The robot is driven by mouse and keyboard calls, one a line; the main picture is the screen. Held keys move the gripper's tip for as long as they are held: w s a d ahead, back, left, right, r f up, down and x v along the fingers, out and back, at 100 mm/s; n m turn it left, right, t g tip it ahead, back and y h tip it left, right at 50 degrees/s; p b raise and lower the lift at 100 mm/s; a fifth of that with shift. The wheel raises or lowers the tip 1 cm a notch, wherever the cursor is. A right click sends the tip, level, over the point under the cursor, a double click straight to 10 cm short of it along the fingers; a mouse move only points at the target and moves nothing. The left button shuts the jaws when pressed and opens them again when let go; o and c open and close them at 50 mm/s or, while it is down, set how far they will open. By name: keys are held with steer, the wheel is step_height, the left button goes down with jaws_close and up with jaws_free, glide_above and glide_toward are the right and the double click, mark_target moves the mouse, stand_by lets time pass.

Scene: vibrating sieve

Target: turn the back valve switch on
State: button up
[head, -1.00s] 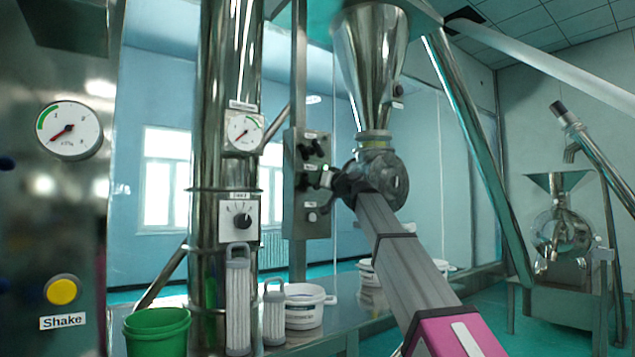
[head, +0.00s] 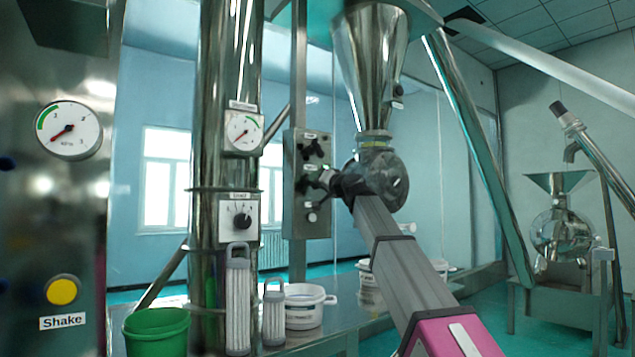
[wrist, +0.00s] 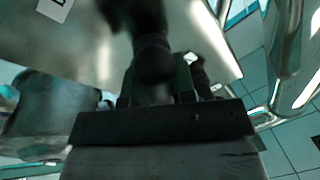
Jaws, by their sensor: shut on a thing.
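A grey metal switch box (head: 318,222) hangs on a post in the middle of the head view. It carries several small controls with labels too small to read. A black knob (head: 314,149) sits on its upper part. My gripper (head: 326,180) reaches the middle of the box from the right. In the wrist view my gripper (wrist: 155,88) is shut on a dark knob (wrist: 152,57) standing out from the metal panel (wrist: 90,45). I cannot read which switch it is or its exact setting. The fingers partly hide the knob.
A steel hopper (head: 370,60) stands right behind my wrist, close to the arm. A steel column with a gauge (head: 243,133) and a dial (head: 241,220) is left of the box. A green bucket (head: 157,330) and white tubs (head: 305,308) are below.

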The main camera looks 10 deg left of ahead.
steer(key=o, duration=0.9)
steer(key=v, duration=1.1)
